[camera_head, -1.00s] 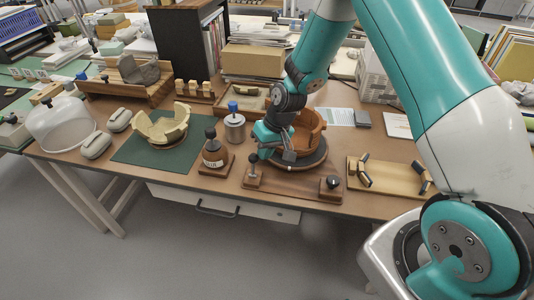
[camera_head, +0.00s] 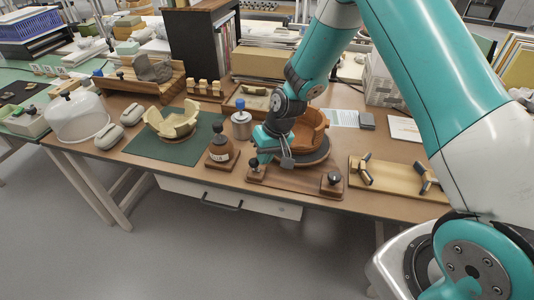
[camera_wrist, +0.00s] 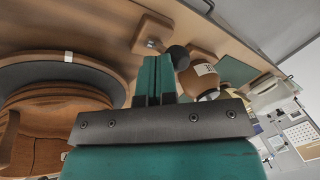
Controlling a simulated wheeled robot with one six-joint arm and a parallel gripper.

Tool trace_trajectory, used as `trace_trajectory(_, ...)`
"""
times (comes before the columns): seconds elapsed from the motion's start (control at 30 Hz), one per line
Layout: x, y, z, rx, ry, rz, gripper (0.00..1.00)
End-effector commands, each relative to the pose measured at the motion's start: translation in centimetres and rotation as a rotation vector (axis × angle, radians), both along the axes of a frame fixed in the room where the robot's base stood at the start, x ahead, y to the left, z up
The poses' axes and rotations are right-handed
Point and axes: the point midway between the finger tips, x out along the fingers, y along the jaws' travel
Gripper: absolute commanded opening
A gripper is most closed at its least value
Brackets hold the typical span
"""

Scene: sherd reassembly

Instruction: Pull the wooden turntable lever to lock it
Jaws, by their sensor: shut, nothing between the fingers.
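The turntable (camera_head: 318,157) is a dark round disc on a wooden base board (camera_head: 297,182), with a brown reassembled bowl (camera_head: 311,132) on it. At the board's left end, a short lever with a dark ball knob (camera_head: 254,162) rises from a small wooden block. In the wrist view the knob (camera_wrist: 179,57), metal stem and wooden block (camera_wrist: 152,33) show just beyond the fingers. My gripper (camera_head: 260,152) is shut and empty. Its teal fingertips (camera_wrist: 156,60) are close beside the knob; whether they touch it I cannot tell. My wrist hides part of the bowl and disc.
A block with a dark knob (camera_head: 333,179) sits at the board's right end. A brown labelled bottle (camera_head: 220,148) stands left of the lever. A grey canister (camera_head: 241,125) is behind it. A cream vessel (camera_head: 172,122) rests on a green mat (camera_head: 185,151). A wooden tray (camera_head: 390,176) is right.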

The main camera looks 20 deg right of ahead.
Motion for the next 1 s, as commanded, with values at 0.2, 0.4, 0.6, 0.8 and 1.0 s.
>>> trace_trajectory(0.2,-0.31,0.40,-0.17,0.000,0.002,0.002,0.00)
trace_trajectory(0.4,-0.51,0.55,-0.28,0.000,0.005,0.002,0.00)
trace_trajectory(0.6,-0.64,0.60,-0.36,0.001,0.008,0.005,0.00)
trace_trajectory(0.8,-0.73,0.62,-0.43,0.001,0.011,0.006,0.00)
trace_trajectory(1.0,-0.44,0.36,-0.77,0.000,0.014,0.004,0.00)
